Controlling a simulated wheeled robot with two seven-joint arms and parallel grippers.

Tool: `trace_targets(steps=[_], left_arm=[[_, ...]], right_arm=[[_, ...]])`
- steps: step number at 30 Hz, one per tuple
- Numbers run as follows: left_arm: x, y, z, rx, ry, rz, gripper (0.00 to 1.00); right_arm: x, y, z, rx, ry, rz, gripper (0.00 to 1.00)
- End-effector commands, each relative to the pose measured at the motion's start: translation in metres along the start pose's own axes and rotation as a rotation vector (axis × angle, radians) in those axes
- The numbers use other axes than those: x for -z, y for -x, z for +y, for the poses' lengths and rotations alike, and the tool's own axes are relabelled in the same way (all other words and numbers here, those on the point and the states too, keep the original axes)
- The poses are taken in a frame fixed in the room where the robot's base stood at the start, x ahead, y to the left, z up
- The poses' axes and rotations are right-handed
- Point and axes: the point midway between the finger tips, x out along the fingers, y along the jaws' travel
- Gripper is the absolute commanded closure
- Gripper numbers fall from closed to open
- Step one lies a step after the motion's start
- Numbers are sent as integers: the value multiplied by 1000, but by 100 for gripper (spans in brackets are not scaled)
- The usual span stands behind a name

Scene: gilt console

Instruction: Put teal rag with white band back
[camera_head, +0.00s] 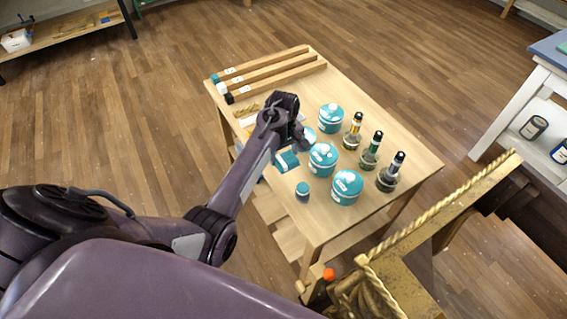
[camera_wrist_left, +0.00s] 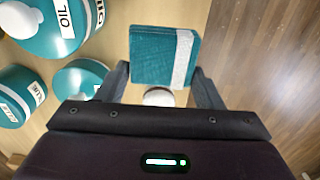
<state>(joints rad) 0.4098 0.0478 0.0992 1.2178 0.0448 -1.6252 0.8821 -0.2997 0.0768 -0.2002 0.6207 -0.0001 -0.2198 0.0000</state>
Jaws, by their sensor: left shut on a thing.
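The teal rag with a white band (camera_wrist_left: 163,56) is a folded square between the fingers of my left gripper (camera_wrist_left: 160,85) in the left wrist view. Its white band runs along the right side. In the head view the rag (camera_head: 286,162) shows beside my left gripper (camera_head: 300,143), over the left part of the wooden table (camera_head: 405,140). My left gripper is shut on the rag. A small round white top (camera_wrist_left: 158,97) shows just below the rag in the wrist view. My right gripper is not in view.
Several teal jars (camera_head: 347,187) and three dark-capped bottles (camera_head: 371,150) stand close to the right of the gripper. A small teal pot (camera_head: 302,191) is near the front edge. Wooden rails (camera_head: 270,75) lie at the back. A gilt console (camera_head: 440,220) is at lower right.

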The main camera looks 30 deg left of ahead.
Motion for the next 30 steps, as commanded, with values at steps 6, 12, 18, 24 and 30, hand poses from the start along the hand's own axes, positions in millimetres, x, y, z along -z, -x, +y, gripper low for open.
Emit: trace_targets(steps=[6, 12, 18, 24, 30], left_arm=[[0, -21, 0, 1, 0, 0, 68], [0, -49, 0, 1, -1, 0, 68], [0, -54, 0, -1, -1, 2, 68], [0, -56, 0, -1, 0, 1, 68], [0, -56, 0, -1, 0, 1, 18]], right_arm=[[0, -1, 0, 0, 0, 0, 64], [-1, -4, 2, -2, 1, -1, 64], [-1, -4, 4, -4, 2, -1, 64], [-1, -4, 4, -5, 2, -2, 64], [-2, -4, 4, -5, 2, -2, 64]])
